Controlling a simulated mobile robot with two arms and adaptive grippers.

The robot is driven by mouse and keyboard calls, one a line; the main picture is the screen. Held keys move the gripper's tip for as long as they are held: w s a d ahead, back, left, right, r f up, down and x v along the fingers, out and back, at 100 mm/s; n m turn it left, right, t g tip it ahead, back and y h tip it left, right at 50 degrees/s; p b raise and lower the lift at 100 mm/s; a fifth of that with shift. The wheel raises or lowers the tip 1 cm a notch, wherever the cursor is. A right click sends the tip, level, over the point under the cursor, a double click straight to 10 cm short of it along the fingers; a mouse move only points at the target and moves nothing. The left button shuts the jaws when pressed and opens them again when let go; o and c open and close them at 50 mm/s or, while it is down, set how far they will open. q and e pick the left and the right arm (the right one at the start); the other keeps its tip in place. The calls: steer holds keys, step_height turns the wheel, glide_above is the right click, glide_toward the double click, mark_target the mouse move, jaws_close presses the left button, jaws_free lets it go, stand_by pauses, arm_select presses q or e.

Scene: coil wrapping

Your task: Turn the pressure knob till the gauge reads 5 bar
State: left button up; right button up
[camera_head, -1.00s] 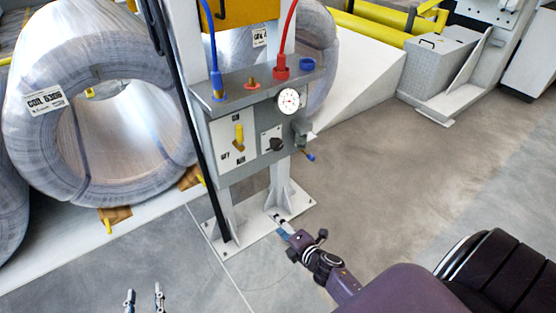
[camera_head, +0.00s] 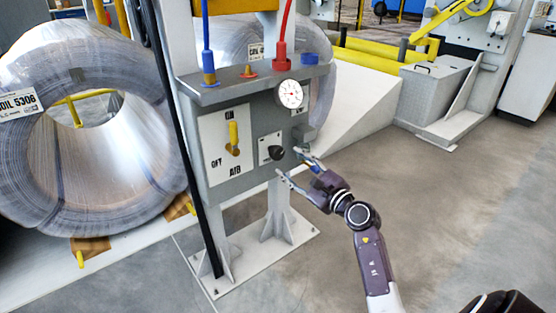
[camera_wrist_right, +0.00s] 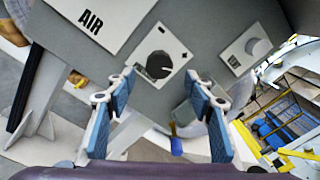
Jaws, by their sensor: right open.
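The black pressure knob (camera_head: 276,152) sits on a small white plate on the front of the grey panel (camera_head: 262,180). In the right wrist view the knob (camera_wrist_right: 159,64) is ahead of and between the fingers. The round white gauge (camera_head: 290,94) is above the knob; its reading is too small to tell. My right gripper (camera_head: 290,162) is open just in front of and below the knob, apart from it as far as I can see. Its blue-padded fingers (camera_wrist_right: 160,105) stand wide apart with nothing between them. My left gripper is out of view.
A yellow valve lever (camera_head: 233,138) is on the air plate left of the knob. Blue and red hoses (camera_head: 289,30) join the panel top. A wrapped coil (camera_head: 90,190) stands at the left. The floor (camera_head: 440,200) at the right is clear.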

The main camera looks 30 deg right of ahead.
mark_target(280, 155)
steer(key=shift+w+a+b, duration=0.2)
steer(key=shift+w+b, duration=0.65)
steer(key=shift+w, duration=2.7)
steer(key=c, duration=1.2)
